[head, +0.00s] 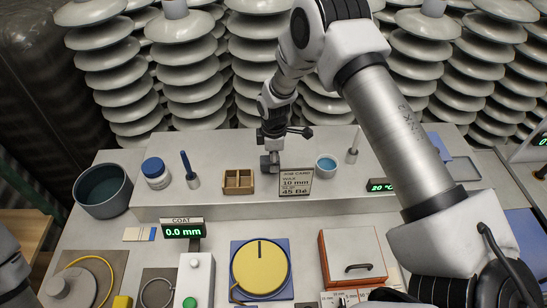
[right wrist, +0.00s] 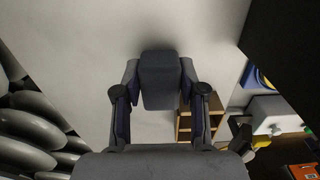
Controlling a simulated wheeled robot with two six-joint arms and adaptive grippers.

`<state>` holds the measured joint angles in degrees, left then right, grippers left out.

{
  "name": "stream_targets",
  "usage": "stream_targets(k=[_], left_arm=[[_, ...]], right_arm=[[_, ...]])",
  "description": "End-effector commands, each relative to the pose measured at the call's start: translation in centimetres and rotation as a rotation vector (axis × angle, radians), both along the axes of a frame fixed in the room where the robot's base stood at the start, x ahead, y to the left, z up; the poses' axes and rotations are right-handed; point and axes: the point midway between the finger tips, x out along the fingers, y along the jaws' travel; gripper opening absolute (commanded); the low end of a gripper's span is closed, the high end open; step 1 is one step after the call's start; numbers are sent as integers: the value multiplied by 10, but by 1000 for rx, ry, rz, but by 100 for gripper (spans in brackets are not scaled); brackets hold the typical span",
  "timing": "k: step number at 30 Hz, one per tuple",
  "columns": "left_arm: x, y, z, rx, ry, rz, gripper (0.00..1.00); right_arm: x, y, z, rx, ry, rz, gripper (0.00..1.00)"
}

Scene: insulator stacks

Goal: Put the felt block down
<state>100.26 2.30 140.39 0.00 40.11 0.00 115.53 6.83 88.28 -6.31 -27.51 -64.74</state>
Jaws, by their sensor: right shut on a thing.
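The felt block (right wrist: 160,82) is a dark grey block with rounded edges. My right gripper (right wrist: 160,88) is shut on it, one finger on each side, in the right wrist view. In the head view the block (head: 268,163) and the right gripper (head: 271,148) are over the back of the raised grey shelf, behind the task card (head: 296,181). A soft shadow lies by the block's far end. I cannot tell whether the block touches the shelf. My left gripper is not in view.
On the shelf (head: 215,204), a wooden divided box (head: 238,181) stands just left of the block and a blue-filled cup (head: 326,166) to its right. A blue-lidded jar (head: 155,173) and a dark bowl (head: 103,190) are farther left. Insulator stacks (head: 200,80) rise behind.

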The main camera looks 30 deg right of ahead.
Motion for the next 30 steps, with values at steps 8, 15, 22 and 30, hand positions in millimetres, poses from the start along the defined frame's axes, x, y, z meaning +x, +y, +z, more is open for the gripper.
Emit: stream_targets(k=[8, 15, 22, 30], left_arm=[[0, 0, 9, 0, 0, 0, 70], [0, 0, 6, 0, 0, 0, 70], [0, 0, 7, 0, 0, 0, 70], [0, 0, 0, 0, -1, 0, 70]], right_arm=[[1, 0, -14, 0, -3, 1, 13], [1, 1, -17, 0, -3, 1, 58], [1, 1, -17, 0, -3, 1, 66], [2, 1, -1, 1, -6, 0, 66]])
